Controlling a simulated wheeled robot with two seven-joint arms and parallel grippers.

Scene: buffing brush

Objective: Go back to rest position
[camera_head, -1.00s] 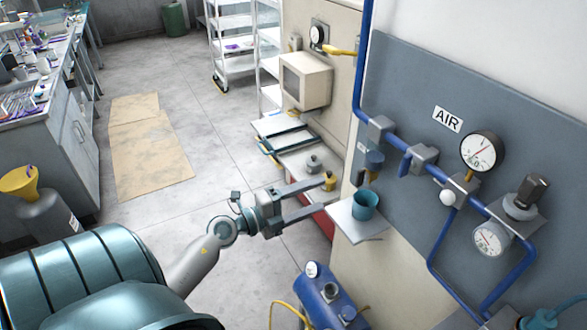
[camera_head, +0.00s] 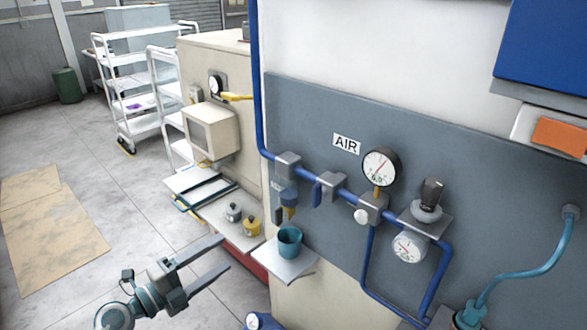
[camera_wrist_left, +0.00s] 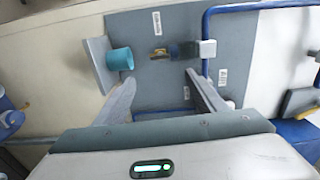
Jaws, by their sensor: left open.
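My left gripper (camera_head: 222,265) is open and empty in the lower left of the head view, over the floor and left of the small wall shelf. Its two fingers point toward the right and away. In the left wrist view the open fingers (camera_wrist_left: 162,95) face the grey panel and nothing is between their tips. A teal cup (camera_head: 289,243) stands on the small shelf (camera_head: 287,263); the cup also shows in the left wrist view (camera_wrist_left: 120,59), left of the fingers. My right gripper is not in view.
The grey air panel (camera_head: 300,120) carries blue pipes, a gauge (camera_head: 380,167) and a valve (camera_head: 428,201). A beige cabinet (camera_head: 216,70) and white rack (camera_head: 130,75) stand behind. Two small pots (camera_head: 243,218) sit on a low ledge. Open floor (camera_head: 110,180) lies left.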

